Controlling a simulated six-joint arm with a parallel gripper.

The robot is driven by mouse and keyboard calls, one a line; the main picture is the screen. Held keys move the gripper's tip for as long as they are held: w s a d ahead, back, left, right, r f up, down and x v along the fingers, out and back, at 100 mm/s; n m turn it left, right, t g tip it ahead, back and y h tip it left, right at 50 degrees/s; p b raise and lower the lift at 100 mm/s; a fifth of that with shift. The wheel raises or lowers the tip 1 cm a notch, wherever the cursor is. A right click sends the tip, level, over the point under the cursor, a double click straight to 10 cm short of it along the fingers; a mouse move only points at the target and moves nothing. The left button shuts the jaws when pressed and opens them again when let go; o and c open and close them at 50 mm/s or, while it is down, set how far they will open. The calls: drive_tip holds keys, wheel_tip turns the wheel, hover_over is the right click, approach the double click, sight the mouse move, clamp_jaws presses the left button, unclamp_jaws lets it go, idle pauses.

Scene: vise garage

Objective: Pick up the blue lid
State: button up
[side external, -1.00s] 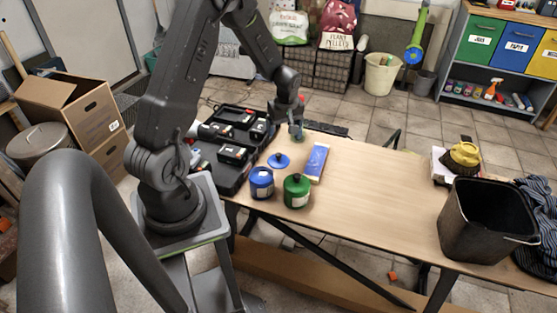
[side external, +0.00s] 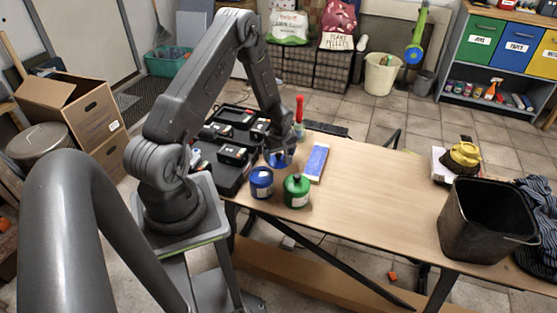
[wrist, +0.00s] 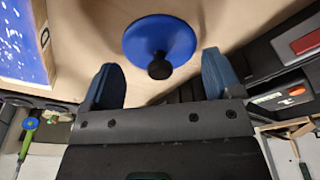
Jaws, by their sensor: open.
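The blue lid (side external: 272,161) lies flat on the wooden table behind the blue jar, partly hidden by my gripper in the side view. In the wrist view the lid (wrist: 160,33) is a blue disc with a round black knob (wrist: 159,67). My gripper (side external: 286,153) is over the lid, pointing down. In the wrist view my gripper (wrist: 159,62) is open and empty, with one finger on each side of the knob. Whether the fingers are level with the knob is hard to tell. The blue jar (side external: 261,184) stands in front of the lid.
A green jar (side external: 296,192) stands right of the blue jar. A blue and white box (side external: 316,162) lies right of the lid. A black tool case (side external: 228,172) is at left, and a red-topped item (side external: 299,108) stands behind. The table's middle is clear; a black bin (side external: 487,220) stands right.

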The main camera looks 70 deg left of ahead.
drive_tip(key=shift+a+f, duration=0.1)
drive_tip(key=shift+f, duration=0.75)
drive_tip(key=shift+c, duration=0.2)
drive_tip(key=c, duration=1.1)
